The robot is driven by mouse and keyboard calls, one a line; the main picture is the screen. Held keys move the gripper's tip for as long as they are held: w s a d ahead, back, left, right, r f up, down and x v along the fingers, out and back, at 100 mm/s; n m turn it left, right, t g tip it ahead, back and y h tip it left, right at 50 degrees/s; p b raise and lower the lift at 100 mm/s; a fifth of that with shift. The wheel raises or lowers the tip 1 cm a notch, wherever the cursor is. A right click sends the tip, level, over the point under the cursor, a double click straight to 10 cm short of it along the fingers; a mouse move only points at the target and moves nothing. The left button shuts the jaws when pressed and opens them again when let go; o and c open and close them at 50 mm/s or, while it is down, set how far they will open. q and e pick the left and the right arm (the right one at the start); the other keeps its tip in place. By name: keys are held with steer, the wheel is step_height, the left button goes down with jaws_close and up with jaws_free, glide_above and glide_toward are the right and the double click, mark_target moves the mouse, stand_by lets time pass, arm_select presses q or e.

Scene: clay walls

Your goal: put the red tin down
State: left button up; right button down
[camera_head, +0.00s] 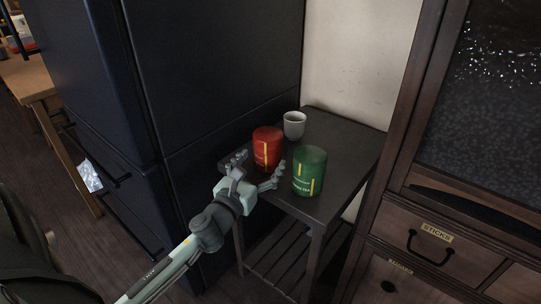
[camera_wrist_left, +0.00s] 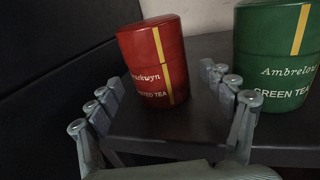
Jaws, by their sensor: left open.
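The red tin (camera_head: 267,147) stands upright on a small dark side table (camera_head: 345,147), near its left part. It also shows in the left wrist view (camera_wrist_left: 150,62), where it looks tilted because of the camera angle. My left gripper (camera_head: 259,172) is open in front of the red tin. In the left wrist view its fingers (camera_wrist_left: 163,98) are spread wide, with the red tin beyond and between them, and no finger visibly grips it. My right gripper is not in view.
A green tea tin (camera_head: 309,172) stands right of the red tin, close to my left gripper's right finger. A white cup (camera_head: 294,125) stands behind. A dark fridge-like cabinet (camera_head: 215,75) borders the table's left side; a wooden cabinet (camera_head: 440,225) stands at the right.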

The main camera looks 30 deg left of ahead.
arm_select(q)
steer(key=shift+w+a+r, duration=0.15)
steer(key=shift+w+r, duration=0.05)
steer(key=shift+w, duration=0.3)
steer(key=w, duration=0.3)
steer(key=shift+w+a+r, duration=0.1)
steer(key=shift+w+a, duration=0.1)
steer(key=shift+a, duration=0.15)
steer(key=shift+w+a, duration=0.1)
steer(key=shift+w, duration=0.5)
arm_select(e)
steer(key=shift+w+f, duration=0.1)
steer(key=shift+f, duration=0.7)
arm_select(q)
steer(key=shift+c, duration=0.6)
steer(key=c, duration=1.7)
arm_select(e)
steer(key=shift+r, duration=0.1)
arm_select(q)
steer(key=shift+r+p, duration=0.1)
steer(key=shift+p, duration=0.2)
